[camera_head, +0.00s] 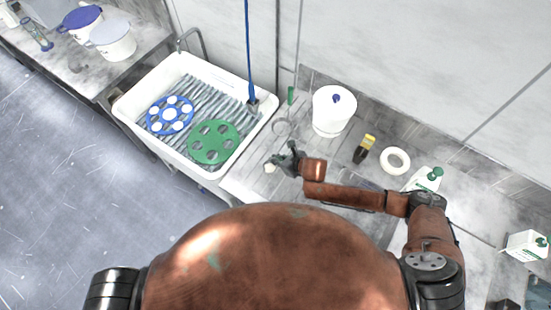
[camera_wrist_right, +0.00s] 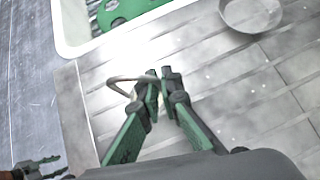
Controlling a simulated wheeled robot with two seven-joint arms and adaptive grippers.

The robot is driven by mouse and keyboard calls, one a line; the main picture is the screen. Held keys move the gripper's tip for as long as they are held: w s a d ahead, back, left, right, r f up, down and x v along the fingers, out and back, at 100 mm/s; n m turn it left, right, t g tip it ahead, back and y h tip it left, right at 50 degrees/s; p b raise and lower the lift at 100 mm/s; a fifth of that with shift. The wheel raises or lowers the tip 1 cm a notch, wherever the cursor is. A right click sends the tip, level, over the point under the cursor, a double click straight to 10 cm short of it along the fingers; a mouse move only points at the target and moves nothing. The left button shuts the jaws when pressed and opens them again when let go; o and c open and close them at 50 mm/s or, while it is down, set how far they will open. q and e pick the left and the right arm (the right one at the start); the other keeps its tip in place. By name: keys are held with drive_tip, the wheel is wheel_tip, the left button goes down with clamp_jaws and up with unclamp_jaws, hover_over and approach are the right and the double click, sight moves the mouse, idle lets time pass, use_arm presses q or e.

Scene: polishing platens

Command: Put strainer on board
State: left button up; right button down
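A shallow round grey dish, which looks like the strainer (camera_wrist_right: 250,12), lies on the grooved grey board (camera_wrist_right: 225,85) beside the sink. In the head view the strainer (camera_head: 281,128) shows as a pale ring near the sink's right rim. My right gripper (camera_head: 274,161) is low over the board (camera_head: 250,184), nearer to me than the dish and apart from it. In the wrist view the right gripper's fingertips (camera_wrist_right: 162,76) almost meet. A bent metal loop (camera_wrist_right: 122,79) reaches them; I cannot tell if they grip it. My left gripper (camera_wrist_right: 40,168) shows small, its fingers apart.
The white sink (camera_head: 128,112) holds a blue platen (camera_head: 157,127) and a green platen (camera_head: 212,156). Right of the strainer stand a white canister (camera_head: 332,112), a dark bottle with a yellow top (camera_head: 364,149), a white ring (camera_head: 395,161) and a green-capped carton (camera_head: 423,179).

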drive_tip(key=shift+f, duration=0.1)
drive_tip(key=c, duration=2.6)
unclamp_jaws()
drive_tip(key=shift+f, duration=0.1)
drive_tip(key=o, duration=0.4)
drive_tip(key=shift+o, duration=0.2)
drive_tip(key=shift+r, duration=0.25)
drive_tip(key=v, duration=1.2)
drive_tip(key=shift+b, duration=0.3)
